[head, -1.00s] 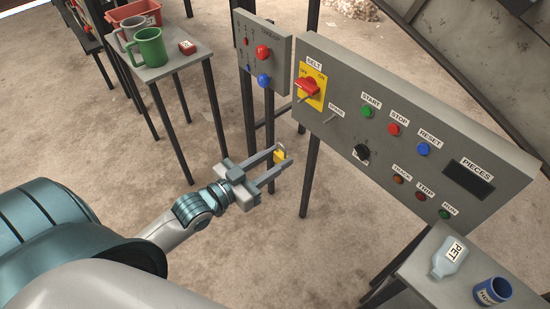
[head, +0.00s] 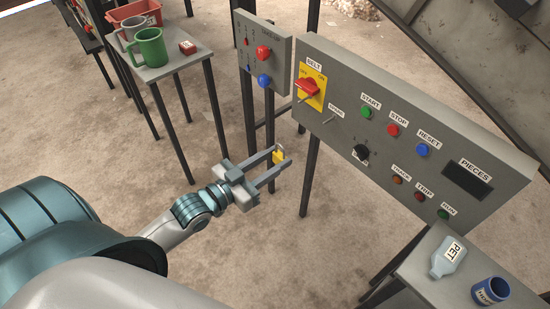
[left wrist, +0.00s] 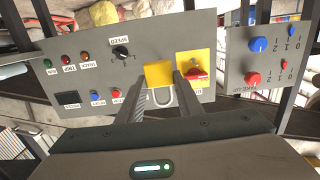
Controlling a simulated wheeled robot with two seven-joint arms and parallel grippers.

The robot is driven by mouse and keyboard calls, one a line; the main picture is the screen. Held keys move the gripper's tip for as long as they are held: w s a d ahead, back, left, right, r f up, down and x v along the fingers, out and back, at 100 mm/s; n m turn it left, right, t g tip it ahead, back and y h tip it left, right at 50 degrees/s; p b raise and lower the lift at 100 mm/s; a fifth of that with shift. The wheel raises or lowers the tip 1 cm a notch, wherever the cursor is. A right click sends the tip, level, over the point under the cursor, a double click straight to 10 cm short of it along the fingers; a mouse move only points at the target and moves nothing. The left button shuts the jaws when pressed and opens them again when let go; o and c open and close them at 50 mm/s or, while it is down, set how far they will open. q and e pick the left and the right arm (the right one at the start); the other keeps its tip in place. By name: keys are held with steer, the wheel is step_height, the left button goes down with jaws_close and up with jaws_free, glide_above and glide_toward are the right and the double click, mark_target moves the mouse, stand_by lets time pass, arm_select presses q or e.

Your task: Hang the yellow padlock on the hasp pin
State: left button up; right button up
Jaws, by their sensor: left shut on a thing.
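My left gripper (head: 278,164) is shut on the yellow padlock (head: 279,157), which sits between its fingertips with the shackle upward in the head view. In the left wrist view the padlock's yellow body (left wrist: 159,73) and grey U-shaped shackle (left wrist: 162,98) show between the fingers. The BELT switch has a yellow plate (head: 316,77) and a red handle (head: 307,87) on the large grey panel (head: 340,75). A thin pin (head: 303,98) sticks out by the plate's lower left. The padlock is apart from it, lower and to the left in the head view. My right gripper is not in view.
A second thin pin (head: 328,121) stands by the SPARE label. A smaller grey panel (head: 281,45) stands left of the large one. A side table (head: 180,62) holds a green mug (head: 151,48). A front-right table (head: 425,279) holds a bottle (head: 447,258) and a blue mug (head: 490,291).

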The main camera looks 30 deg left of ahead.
mark_target(277, 159)
arm_select(q)
steer(key=shift+p+v, duration=0.55)
steer(key=shift+v, duration=1.65)
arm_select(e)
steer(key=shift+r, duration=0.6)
